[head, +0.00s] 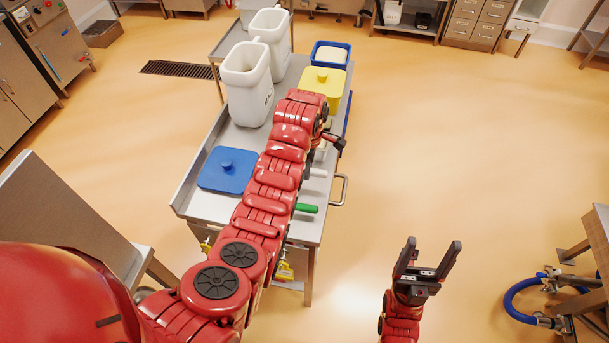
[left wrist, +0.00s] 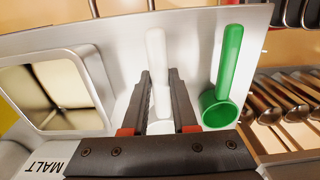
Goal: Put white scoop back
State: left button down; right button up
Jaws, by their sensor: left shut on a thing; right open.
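In the left wrist view, a white scoop (left wrist: 156,60) lies between the fingers of my left gripper (left wrist: 160,100), its handle pointing away from the gripper. My left gripper is shut on it; the jaws hide part of its lower end. A green scoop (left wrist: 228,60) is just right of it, apart from the fingers. In the head view, my left gripper (head: 336,140) is at the table's right side, and the green handle (head: 306,208) sticks out nearer me. Whether the white scoop touches the table is unclear. My right gripper (head: 428,268) is open and empty over the floor.
The steel table (head: 205,206) holds a blue lid (head: 227,168), white bins (head: 247,85) (head: 271,35), a yellow-lidded container (head: 322,82) and a blue tub (head: 332,46). A push handle (head: 343,190) juts from its right side.

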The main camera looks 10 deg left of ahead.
pick_arm(q)
jog(key=shift+w+a, duration=0.1)
jog(key=shift+a, duration=0.35)
notch_tip(320, 180, down, 2)
jog(key=shift+f+p, duration=0.25)
jog(key=shift+p, duration=0.9)
jog(key=shift+f, duration=0.65)
jog(key=c, duration=0.7)
grip_release()
jog(key=shift+r, duration=0.15)
jog(key=shift+r, duration=0.1)
